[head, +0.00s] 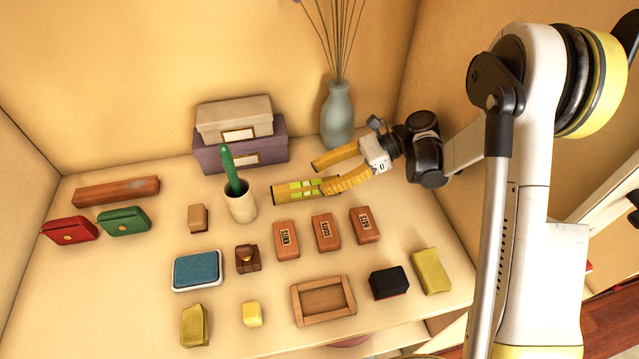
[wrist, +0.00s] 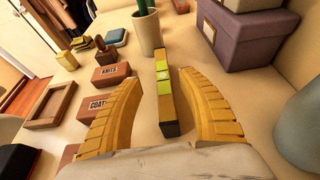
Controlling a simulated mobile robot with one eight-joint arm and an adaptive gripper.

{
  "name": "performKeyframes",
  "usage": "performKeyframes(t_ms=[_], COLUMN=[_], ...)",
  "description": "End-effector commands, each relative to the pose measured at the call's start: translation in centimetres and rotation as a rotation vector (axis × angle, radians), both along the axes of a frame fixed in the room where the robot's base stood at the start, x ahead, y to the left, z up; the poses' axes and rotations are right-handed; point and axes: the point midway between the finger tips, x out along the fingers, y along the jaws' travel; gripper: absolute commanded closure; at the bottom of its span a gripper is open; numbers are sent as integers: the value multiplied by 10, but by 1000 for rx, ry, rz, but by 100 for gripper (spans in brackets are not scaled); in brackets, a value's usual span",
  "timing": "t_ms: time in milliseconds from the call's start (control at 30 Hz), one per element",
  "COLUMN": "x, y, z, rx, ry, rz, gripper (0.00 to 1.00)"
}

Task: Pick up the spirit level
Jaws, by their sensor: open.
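The spirit level is a yellow bar with bright green vials. In the wrist view the spirit level (wrist: 163,88) lies lengthwise between the two curved fingers of my gripper (wrist: 160,76), with a visible gap on each side. Its dark near end shows close to the palm. The fingers hold nothing.
Stacked boxes (head: 240,150) and a blue-grey vase (head: 337,118) stand at the back. Labelled brown blocks (head: 326,231) lie in front, with a wooden tray (head: 350,310) nearer.

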Motion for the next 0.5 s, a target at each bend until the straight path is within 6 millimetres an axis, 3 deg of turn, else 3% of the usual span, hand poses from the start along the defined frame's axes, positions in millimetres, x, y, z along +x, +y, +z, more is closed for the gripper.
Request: performKeyframes(t_ms=[500], x=[-11], y=[57], z=[-31], rx=[2], ry=[0], rz=[1], gripper=[53])
